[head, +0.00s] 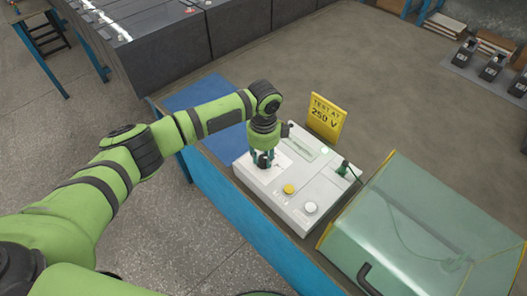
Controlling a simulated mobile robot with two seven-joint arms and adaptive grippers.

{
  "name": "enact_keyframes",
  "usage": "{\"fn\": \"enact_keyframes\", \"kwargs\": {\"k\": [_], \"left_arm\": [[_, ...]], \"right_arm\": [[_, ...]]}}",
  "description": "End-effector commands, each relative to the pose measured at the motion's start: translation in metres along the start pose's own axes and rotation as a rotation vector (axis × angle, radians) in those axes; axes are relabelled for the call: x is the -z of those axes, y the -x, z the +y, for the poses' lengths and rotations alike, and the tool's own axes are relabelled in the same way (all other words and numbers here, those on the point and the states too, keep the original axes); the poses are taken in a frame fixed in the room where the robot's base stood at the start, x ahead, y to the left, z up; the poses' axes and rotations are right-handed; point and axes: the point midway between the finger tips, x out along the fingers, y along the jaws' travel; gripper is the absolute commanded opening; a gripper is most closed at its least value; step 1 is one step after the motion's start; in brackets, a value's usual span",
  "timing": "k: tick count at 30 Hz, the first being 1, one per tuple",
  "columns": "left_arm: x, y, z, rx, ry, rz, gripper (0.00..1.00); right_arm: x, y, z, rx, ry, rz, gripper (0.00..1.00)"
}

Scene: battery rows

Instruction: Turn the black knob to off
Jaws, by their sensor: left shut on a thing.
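A white control box (320,187) sits on the blue-edged bench. My left gripper (264,160) reaches down from above onto the left part of the box's top. It is shut on the black knob, which is mostly hidden between the fingers. I cannot read which setting the knob points to. My right gripper is not in view.
The box also has a yellow button (289,188), a white button (310,207) and a black plug (343,168) with a cable. A yellow sign (326,117) reading "TEST AT 250 V" stands behind.

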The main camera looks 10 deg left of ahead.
Motion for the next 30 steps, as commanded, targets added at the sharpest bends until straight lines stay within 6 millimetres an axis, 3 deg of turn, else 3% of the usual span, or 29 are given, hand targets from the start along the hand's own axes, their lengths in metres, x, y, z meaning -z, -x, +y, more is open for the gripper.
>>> {"fn": "enact_keyframes", "kwargs": {"k": [1, 9, 30], "left_arm": [[0.002, 0.004, 0.002, -0.005, 0.035, 0.004, 0.0], [0.003, 0.005, 0.002, -0.007, 0.282, 0.005, 0.0], [0.003, 0.003, 0.001, -0.006, 0.948, 0.004, 0.0]], "right_arm": [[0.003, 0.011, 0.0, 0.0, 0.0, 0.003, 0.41], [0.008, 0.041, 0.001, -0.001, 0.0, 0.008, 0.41], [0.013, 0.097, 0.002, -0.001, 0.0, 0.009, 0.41]]}}
